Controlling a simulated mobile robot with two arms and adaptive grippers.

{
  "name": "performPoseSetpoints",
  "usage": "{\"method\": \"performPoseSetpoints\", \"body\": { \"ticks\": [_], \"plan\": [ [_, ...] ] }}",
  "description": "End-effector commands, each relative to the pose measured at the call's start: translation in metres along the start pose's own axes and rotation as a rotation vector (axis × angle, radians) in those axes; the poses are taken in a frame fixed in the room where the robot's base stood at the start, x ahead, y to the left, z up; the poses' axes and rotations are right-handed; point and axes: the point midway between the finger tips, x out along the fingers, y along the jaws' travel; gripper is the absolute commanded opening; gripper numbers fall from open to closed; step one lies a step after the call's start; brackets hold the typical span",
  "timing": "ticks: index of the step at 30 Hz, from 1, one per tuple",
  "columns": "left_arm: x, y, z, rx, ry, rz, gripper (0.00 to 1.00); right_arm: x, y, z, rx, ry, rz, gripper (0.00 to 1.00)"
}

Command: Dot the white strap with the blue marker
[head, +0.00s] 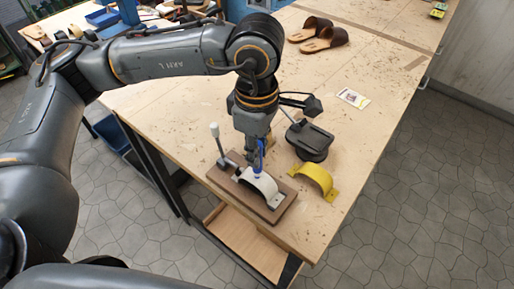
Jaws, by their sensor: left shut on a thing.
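The white strap (264,187) is an arched band on a brown wooden board (283,211) near the table's front corner. A lever with a pale knob (215,130) stands at the board's left end. My left gripper (257,154) points down above the strap, shut on the blue marker (260,157). The marker is roughly upright, with its lower end right at the strap's top. I cannot tell whether the tip touches, and the gripper hides part of the marker. My right gripper is out of view.
A yellow arched strap (318,178) lies to the right of the board. A black stand (311,142) is behind it. A small card (353,98) and brown sandals (324,40) lie farther back. The table's right side is mostly clear.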

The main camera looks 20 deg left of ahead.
Motion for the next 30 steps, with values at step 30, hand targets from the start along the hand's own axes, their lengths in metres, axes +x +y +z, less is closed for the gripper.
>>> {"method": "performPoseSetpoints", "body": {
  "ticks": [30],
  "plan": [
    [-0.069,0.0,0.0,0.0,0.0,0.0,0.01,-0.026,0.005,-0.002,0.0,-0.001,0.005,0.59]
  ]
}}
